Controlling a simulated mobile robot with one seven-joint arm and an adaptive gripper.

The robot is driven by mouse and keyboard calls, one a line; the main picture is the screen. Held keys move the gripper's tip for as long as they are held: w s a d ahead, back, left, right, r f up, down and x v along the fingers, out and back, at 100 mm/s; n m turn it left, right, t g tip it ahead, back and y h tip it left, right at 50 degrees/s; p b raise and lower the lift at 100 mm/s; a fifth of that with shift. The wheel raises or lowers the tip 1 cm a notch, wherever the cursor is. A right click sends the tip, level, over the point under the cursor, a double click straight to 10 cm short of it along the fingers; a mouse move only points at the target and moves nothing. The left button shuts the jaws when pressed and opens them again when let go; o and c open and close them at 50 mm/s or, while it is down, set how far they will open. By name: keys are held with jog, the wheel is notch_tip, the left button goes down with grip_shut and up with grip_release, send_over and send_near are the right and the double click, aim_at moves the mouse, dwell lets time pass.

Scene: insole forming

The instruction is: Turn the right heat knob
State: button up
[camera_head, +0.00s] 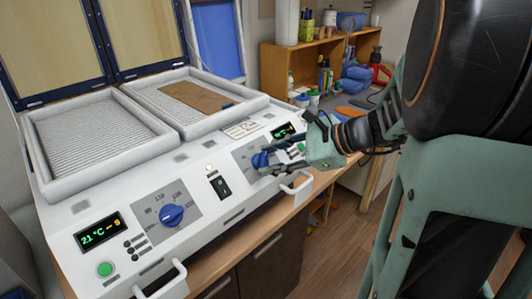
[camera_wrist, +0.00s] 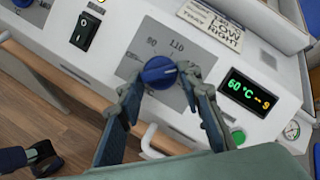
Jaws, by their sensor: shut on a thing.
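The right heat knob (camera_wrist: 158,72) is blue and round on a grey dial plate with printed numbers. In the head view the right knob (camera_head: 261,159) is partly hidden by my gripper (camera_head: 270,160). In the wrist view my gripper (camera_wrist: 156,82) has its fingers on both sides of the knob, closed on it. The display (camera_wrist: 247,93) to the right of the dial reads 60 °C and 9. The left heat knob (camera_head: 172,215) stands free on its own dial, and the left display (camera_head: 100,232) reads 21 °C.
A black rocker switch (camera_head: 220,187) sits between the dials. White handles (camera_head: 297,183) stick out from the machine's front edge. Two padded trays (camera_head: 95,135) lie on top, the right one holding a brown sheet (camera_head: 195,97). A wooden shelf (camera_head: 290,60) stands behind.

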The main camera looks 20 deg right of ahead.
jog(key=o, duration=1.2)
jog(key=shift+c, duration=0.2)
jog(key=v, duration=1.2)
jog(key=shift+w+d, duration=0.1)
jog(key=shift+w, duration=0.05)
